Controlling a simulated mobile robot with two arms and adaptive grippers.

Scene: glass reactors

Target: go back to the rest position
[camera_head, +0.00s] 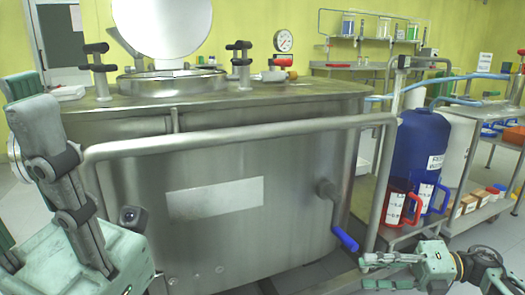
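My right gripper (366,271) is at the lower right, in front of the cart beside the reactor. Its two fingers point left and stand apart with nothing seen between them.
A steel handrail (250,135) runs across the reactor's front. A blue-handled valve lever (345,239) sticks out near my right gripper. A blue drum (420,145), a red-handled jug (396,207) and a blue-handled jug (425,197) stand on the right. Shelves lie beyond.

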